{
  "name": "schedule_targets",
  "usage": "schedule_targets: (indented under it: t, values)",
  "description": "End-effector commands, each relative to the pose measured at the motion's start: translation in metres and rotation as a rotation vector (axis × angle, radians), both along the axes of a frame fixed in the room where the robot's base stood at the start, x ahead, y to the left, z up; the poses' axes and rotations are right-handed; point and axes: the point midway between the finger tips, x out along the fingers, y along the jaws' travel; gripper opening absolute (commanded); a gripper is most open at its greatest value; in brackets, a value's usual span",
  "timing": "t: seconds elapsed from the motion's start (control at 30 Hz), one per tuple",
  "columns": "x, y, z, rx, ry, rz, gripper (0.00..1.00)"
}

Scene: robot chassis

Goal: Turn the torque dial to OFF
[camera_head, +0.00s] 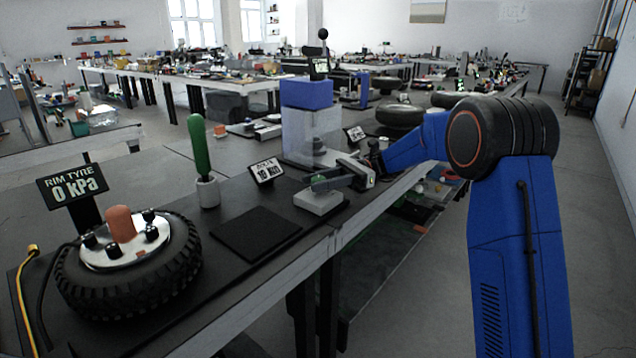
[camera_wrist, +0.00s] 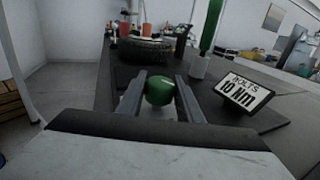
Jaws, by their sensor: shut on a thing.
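The torque dial is a green knob (camera_wrist: 160,90) on a small pale box (camera_head: 319,203) at the front edge of the bench. In the wrist view the knob lies between the two fingers of my gripper (camera_wrist: 162,97). In the head view my gripper (camera_head: 328,183) comes from the right, over the box, and is shut on the knob. The fingers mostly hide the knob there. A small sign (camera_head: 267,171) behind the box reads 10 Nm; in the wrist view the sign (camera_wrist: 243,92) reads BOLTS 10 Nm. Any OFF mark is not visible.
A green-handled tool (camera_head: 199,150) stands upright in a pale holder. A black mat (camera_head: 255,233) lies bare. A blue-topped block (camera_head: 307,93) stands behind my gripper.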

Motion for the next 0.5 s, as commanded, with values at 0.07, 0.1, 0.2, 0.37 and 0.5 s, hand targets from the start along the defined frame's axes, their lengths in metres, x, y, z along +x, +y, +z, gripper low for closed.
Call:
schedule_targets:
  t: [0.07, 0.1, 0.2, 0.37, 0.5]
  values:
    - [0.0003, 0.0002, -0.0001, 0.001, -0.001, 0.021, 0.1]
    - [0.0003, 0.0001, -0.0001, 0.001, -0.001, 0.029, 0.1]
    - [0.0003, 0.0001, -0.0004, 0.0, 0.0, 0.041, 0.1]
    - [0.0, -0.0001, -0.0003, 0.0, 0.0, 0.048, 0.1]
    - [0.0, -0.0001, -0.0002, 0.0, 0.0, 0.048, 0.1]
